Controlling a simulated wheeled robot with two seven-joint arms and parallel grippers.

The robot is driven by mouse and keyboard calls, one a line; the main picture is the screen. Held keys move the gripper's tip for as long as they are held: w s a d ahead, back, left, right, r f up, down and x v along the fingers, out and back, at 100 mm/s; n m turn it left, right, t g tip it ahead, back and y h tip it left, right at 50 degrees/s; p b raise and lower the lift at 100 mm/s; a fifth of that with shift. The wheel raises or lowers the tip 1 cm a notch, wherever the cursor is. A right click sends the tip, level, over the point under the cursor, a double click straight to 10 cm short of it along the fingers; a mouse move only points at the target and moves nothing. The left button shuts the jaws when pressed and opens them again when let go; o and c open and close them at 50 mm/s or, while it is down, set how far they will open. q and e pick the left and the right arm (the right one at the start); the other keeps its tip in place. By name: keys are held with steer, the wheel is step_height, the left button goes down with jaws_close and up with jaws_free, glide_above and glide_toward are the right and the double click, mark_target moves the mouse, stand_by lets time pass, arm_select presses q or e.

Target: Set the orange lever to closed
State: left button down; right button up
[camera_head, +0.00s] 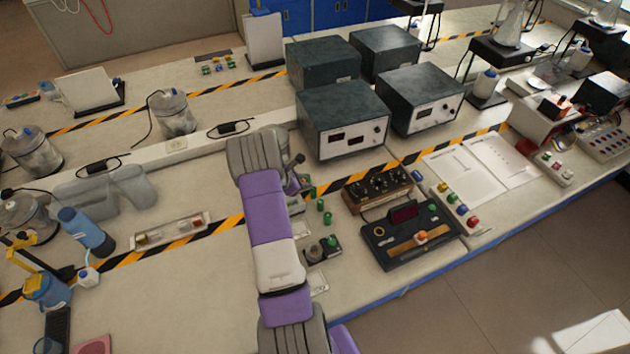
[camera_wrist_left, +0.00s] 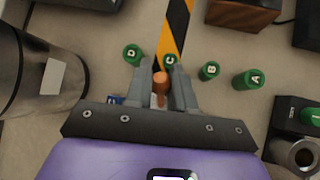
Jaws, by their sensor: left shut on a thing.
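The orange lever (camera_wrist_left: 160,82) shows as a short orange rod with a rounded top in the left wrist view. It stands between the two fingers of my left gripper (camera_wrist_left: 162,88), which is shut on it. In the head view my left gripper (camera_head: 297,187) is partly covered by its own wrist, and I cannot make out the lever there. The lever's base is mostly hidden by the fingers, so I cannot tell its setting. My right gripper is not in view.
Green lettered pegs, including D (camera_wrist_left: 133,54), B (camera_wrist_left: 209,71) and A (camera_wrist_left: 249,79), stand close by. A black box with a round metal fitting (camera_wrist_left: 303,152) is on the right. A wooden knob box (camera_head: 378,188) stands farther right.

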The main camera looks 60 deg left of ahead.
arm_select(q)
steer(key=shift+s, duration=0.1)
stand_by(0.3)
steer(key=c, duration=1)
jaws_free()
steer(key=v, duration=0.7)
steer(key=shift+r, duration=0.2)
steer(key=shift+s, duration=0.15)
